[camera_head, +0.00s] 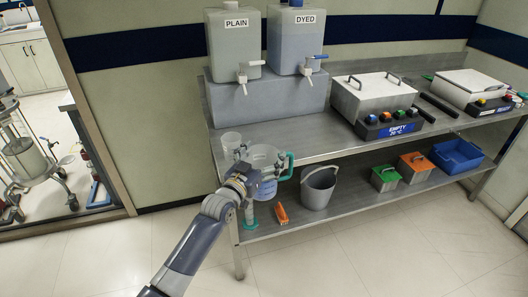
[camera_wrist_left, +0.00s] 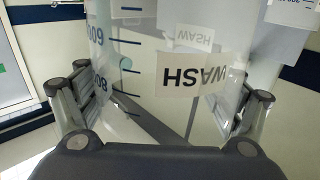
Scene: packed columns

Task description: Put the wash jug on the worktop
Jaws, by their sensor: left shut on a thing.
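The wash jug (camera_head: 264,158) is clear, with a green handle on its right side. In the left wrist view the jug (camera_wrist_left: 140,70) fills the middle, with volume marks and a WASH label that reads partly mirrored. My left gripper (camera_head: 243,184) is shut on the jug's body, one finger on each side. The jug looks upright at the front left corner of the grey metal worktop (camera_head: 300,137), overlapping its front edge in the picture. I cannot tell whether it touches the worktop. My right gripper is not in view.
A small clear beaker (camera_head: 231,142) stands behind the jug. PLAIN (camera_head: 234,45) and DYED (camera_head: 296,40) tanks sit on a grey plinth. A bath marked EMPTY (camera_head: 385,110) stands right. The lower shelf holds a grey bucket (camera_head: 318,188) and several bins. Worktop between jug and bath is clear.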

